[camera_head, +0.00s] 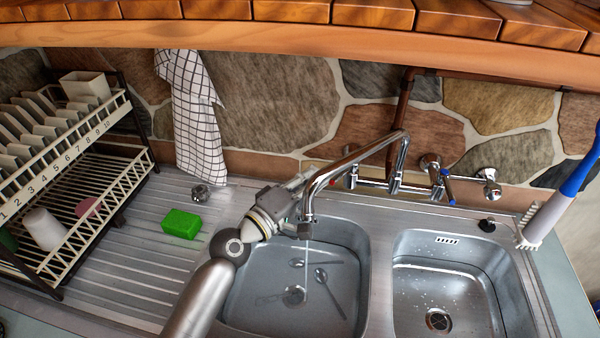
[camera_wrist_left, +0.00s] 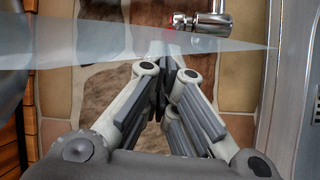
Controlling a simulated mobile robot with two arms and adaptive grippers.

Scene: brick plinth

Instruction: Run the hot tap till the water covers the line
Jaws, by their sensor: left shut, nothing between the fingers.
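The chrome mixer tap (camera_head: 352,160) stands at the back of the sink, its spout over the left basin (camera_head: 246,318). A thin stream of water (camera_head: 308,262) falls from it. Shallow-looking water and several spoon-like items lie in that basin; I cannot make out a line. The hot tap handle with a red mark (camera_wrist_left: 195,24) shows at the top of the left wrist view; in the head view the spout partly hides this side. My left gripper (camera_head: 300,184) is shut and empty close to the hot handle; its fingers show in the wrist view (camera_wrist_left: 164,82). Contact is unclear.
A blue-marked handle (camera_head: 446,188) is on the tap's right. The right basin (camera_head: 402,285) looks empty. A green sponge (camera_head: 181,223) and dish rack (camera_head: 75,190) are at left. A blue-handled brush (camera_head: 560,195) stands right. A wooden shelf (camera_head: 300,35) overhangs the back.

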